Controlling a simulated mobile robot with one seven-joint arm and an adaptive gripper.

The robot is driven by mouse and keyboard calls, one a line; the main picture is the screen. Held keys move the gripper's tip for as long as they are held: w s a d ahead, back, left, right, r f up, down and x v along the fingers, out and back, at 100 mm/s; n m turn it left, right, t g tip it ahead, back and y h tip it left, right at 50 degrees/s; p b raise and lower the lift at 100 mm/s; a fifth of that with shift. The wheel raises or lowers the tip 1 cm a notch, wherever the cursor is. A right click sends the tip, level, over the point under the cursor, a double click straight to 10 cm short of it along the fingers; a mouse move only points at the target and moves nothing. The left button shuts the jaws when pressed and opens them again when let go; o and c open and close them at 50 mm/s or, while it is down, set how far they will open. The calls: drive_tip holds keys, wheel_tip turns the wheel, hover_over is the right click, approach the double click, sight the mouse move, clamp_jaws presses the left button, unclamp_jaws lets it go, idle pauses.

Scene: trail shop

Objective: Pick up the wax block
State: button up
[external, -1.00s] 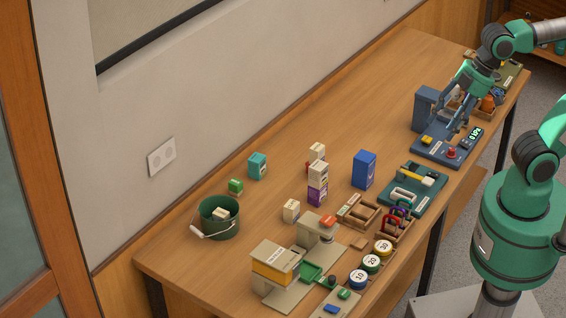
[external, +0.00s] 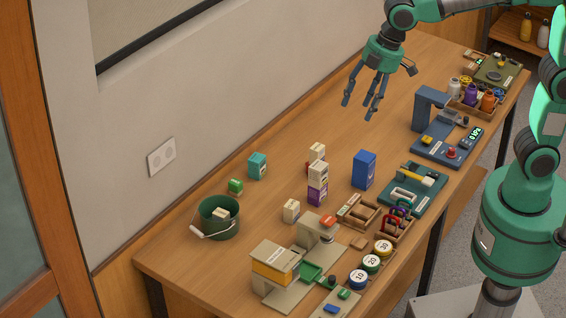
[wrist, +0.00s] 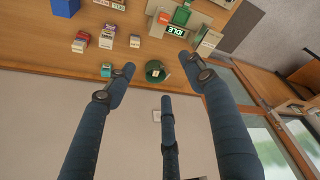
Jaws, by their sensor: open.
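I cannot tell for certain which thing is the wax block. A small cream block (external: 291,211) with dark markings stands on the table near the middle. Another pale block (external: 220,214) lies inside the green bucket (external: 215,232) at the left. My gripper (external: 362,105) is open and empty, high above the table, behind and right of these. In the wrist view its three fingers are spread, with the bucket (wrist: 155,66) beyond them.
A beige machine (external: 274,260) stands in front, and a blue-grey press (external: 428,108) to the right. The far table middle is clear; the wall runs along the left.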

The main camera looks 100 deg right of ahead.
drive_tip(key=w+d+f+n+g+p, duration=0.1)
drive_tip(key=w+d+f, duration=0.1)
drive_tip(key=w+d, duration=0.3)
drive_tip(key=w+d+f, duration=0.2)
drive_tip(key=w, duration=0.5)
drive_tip(key=n+g+y+p, duration=0.1)
drive_tip(key=n+g+p, duration=0.15)
drive_tip(key=n, duration=0.25)
hover_over(236, 181)
drive_tip(key=s+d, duration=0.1)
wheel_tip(236, 181, down, 30)
drive_tip(key=shift+r+t+p, duration=0.15)
drive_tip(key=shift+t+p, duration=0.15)
drive_tip(key=shift+t, duration=0.05)
drive_tip(key=shift+w+a+f, duration=0.1)
drive_tip(key=shift+a+f, duration=0.05)
drive_tip(key=shift+f, duration=1.25)
drive_tip(key=shift+w+a+f, duration=0.1)
drive_tip(key=shift+w+f, duration=0.05)
drive_tip(key=shift+f, duration=1.3)
drive_tip(key=shift+w+a+f, duration=0.1)
drive_tip(key=shift+a+f, duration=0.05)
drive_tip(key=shift+f, duration=1.25)
drive_tip(key=shift+f, duration=0.1)
